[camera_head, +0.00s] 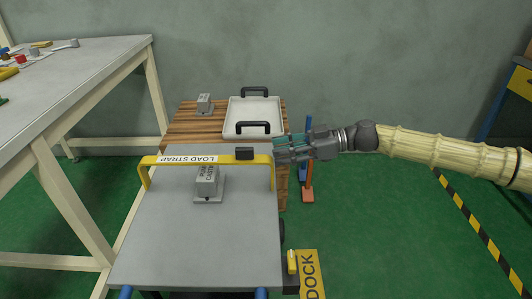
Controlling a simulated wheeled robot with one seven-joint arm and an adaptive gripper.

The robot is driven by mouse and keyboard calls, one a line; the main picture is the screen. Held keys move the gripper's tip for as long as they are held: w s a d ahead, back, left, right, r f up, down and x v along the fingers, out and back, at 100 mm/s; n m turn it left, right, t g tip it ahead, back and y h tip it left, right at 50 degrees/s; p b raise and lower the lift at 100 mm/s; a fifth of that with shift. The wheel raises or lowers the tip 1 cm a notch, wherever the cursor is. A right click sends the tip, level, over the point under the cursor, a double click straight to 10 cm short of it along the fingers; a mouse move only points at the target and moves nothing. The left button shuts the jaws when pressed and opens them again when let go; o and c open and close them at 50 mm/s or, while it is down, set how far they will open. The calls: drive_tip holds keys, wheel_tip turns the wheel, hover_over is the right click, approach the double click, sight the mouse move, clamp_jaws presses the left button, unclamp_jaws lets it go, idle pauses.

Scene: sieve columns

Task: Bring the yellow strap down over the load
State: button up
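The yellow strap (229,160), lettered LOAD STRAP, stands as a raised arch across the grey cart top (180,250). A black block (244,153) sits on its bar, right of the label. The load, a grey casting (207,182) on a grey plate, sits under and in front of the bar, and the bar looks raised above it. My gripper (279,149) comes in from the right with its fingers pointing left, at the strap's right end. I cannot tell whether it touches the strap. Its fingers overlap in this view, so its opening is unclear.
Behind the cart a wooden surface (190,128) carries a white tray (252,108) with black handles and another grey casting (204,103). A blue and orange post (308,182) stands below my gripper. A yellow DOCK sign (310,275) is front right. A workbench (90,70) stands left.

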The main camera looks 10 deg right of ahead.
drive_tip(key=shift+v, duration=1.95)
